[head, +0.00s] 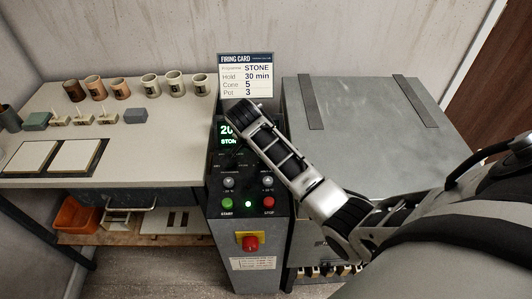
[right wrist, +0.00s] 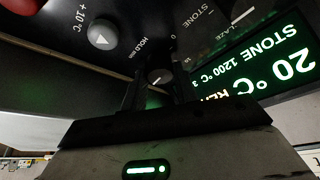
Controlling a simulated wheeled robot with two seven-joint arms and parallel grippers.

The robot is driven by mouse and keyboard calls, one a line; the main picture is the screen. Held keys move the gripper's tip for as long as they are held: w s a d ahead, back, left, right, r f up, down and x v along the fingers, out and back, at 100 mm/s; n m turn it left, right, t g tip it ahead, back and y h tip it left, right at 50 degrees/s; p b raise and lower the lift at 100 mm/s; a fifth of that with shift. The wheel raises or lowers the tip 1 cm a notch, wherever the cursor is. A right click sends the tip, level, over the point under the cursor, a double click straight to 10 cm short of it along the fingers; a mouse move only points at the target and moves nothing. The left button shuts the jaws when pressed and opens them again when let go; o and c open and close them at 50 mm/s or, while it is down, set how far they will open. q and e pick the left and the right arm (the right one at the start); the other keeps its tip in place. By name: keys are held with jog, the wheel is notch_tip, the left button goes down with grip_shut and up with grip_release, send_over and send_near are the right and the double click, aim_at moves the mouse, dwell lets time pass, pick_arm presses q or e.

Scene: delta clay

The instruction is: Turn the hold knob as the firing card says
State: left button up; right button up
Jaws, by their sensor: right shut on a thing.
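The firing card (head: 246,78) stands upright behind the control panel and reads STONE, Hold 30 min, Cone 5, Pot 3. The hold knob (right wrist: 160,76) is small and dark with a pale pointer line, beside the label HOLD min. My right gripper (right wrist: 152,88) is shut on the hold knob, and the body of the hand covers part of its scale. In the head view my right arm hides the knob. The lit display (right wrist: 265,70) shows 20 °C and STONE 1200 °C in green. My left gripper is in neither view.
The panel also has a green START button (head: 227,203), a red STOP button (head: 268,202) and a large red knob on yellow (head: 250,242). A grey kiln lid (head: 365,130) lies right. A table (head: 165,165) with cups and tiles stands left.

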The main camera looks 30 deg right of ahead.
jog(key=shift+m+g, duration=0.3)
jog(key=shift+m, duration=0.3)
jog(key=o, duration=1)
jog(key=shift+c, duration=0.2)
jog(key=v, duration=1.6)
jog(key=shift+w+a+f, duration=0.1)
jog(key=shift+a+f, duration=0.05)
